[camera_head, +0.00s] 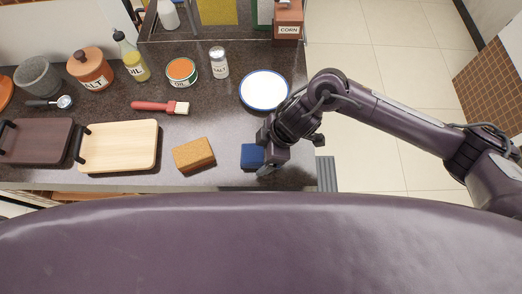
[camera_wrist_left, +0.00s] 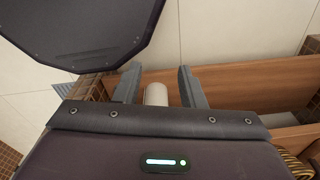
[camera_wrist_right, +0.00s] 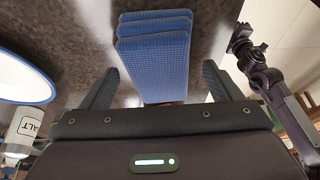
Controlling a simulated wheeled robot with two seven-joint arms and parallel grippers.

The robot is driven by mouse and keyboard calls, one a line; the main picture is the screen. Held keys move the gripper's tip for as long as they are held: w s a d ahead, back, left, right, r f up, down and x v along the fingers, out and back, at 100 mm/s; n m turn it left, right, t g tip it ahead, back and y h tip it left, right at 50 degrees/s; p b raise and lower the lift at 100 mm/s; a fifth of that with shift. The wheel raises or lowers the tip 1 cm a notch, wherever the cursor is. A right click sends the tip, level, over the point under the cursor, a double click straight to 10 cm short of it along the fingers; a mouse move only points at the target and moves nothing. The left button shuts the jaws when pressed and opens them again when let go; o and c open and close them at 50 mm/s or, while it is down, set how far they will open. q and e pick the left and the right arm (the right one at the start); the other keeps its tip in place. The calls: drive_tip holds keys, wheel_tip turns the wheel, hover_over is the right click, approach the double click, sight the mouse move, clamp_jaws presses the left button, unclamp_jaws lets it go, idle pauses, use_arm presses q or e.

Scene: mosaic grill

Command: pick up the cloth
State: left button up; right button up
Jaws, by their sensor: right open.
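The cloth (camera_head: 252,155) is dark blue and lies folded in layers on the dark counter near its front right corner. In the right wrist view the cloth (camera_wrist_right: 153,50) lies straight ahead, its near end between or just beyond the fingertips. My right gripper (camera_wrist_right: 158,85) is open, with one finger on each side of the cloth's line; I cannot tell if either touches it. In the head view the right gripper (camera_head: 267,152) covers the cloth's right side. My left gripper (camera_wrist_left: 158,78) is open below the counter area and is out of the head view.
A yellow-brown sponge (camera_head: 194,155) lies left of the cloth. A blue-rimmed white plate (camera_head: 264,90) sits behind it. A salt shaker (camera_head: 219,62), a brush (camera_head: 160,107) and a light board (camera_head: 120,145) are farther left. A wooden drawer-like box (camera_wrist_left: 250,85) is near my left gripper.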

drive_tip(key=shift+a+f, duration=0.3)
drive_tip(key=shift+f, duration=0.3)
drive_tip(key=shift+f, duration=0.15)
drive_tip(key=c, duration=1.1)
